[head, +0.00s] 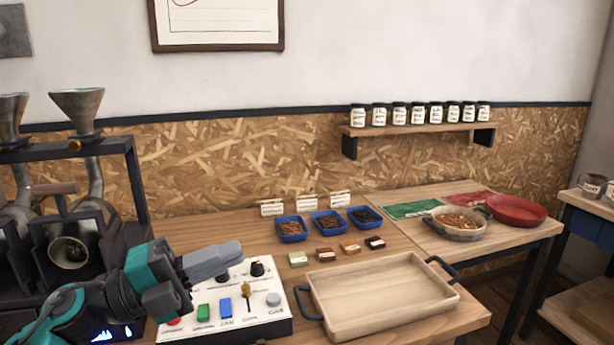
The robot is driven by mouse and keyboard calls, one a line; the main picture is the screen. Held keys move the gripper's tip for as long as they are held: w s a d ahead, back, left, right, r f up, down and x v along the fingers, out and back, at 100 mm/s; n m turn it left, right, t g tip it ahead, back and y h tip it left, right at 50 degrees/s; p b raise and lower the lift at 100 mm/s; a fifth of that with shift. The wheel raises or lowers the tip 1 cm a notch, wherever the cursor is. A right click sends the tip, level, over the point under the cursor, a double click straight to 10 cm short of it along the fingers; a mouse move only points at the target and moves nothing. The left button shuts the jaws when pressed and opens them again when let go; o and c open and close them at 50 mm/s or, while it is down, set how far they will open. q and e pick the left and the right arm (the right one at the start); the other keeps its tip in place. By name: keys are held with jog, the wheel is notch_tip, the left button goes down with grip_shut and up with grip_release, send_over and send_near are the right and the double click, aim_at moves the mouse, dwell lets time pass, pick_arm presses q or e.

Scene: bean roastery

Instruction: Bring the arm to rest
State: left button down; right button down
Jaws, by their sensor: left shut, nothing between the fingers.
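My left gripper (215,261) comes in from the lower left and points to the right. Its fingers are shut with nothing between them. It hangs over the back left part of a white control panel (284,325) and hides some of it. The panel carries a green button (203,312), a blue button (225,308), a brass lever (247,295) and dark knobs. I cannot tell whether the gripper touches the panel. My right gripper is not in view.
An empty wooden tray (384,324) with dark handles lies right of the panel. Behind it are small sample blocks (350,247) and several blue trays of beans (329,223). A pan (461,236) and a red plate (516,211) stand at the right. Metal roasting equipment (78,100) rises at left.

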pick_arm(q)
jog(key=a+f+n+t+y, duration=0.3)
jog(key=f+n+t+y, duration=0.25)
jog(key=f+n, duration=0.45)
jog(key=a+f+n+t+y, duration=0.2)
jog(key=f+n+t+y, duration=0.35)
jog(key=f+n, duration=0.4)
jog(key=s+a+f+n+g+y, duration=0.1)
jog(key=s+f+n+g+y, duration=0.5)
jog(key=s+f, duration=0.8)
notch_tip(320, 180, down, 4)
jog(key=n+g, duration=0.2)
jog(key=n, duration=0.2)
jog(key=shift+s+r, duration=0.25)
jog(key=shift+s, duration=0.05)
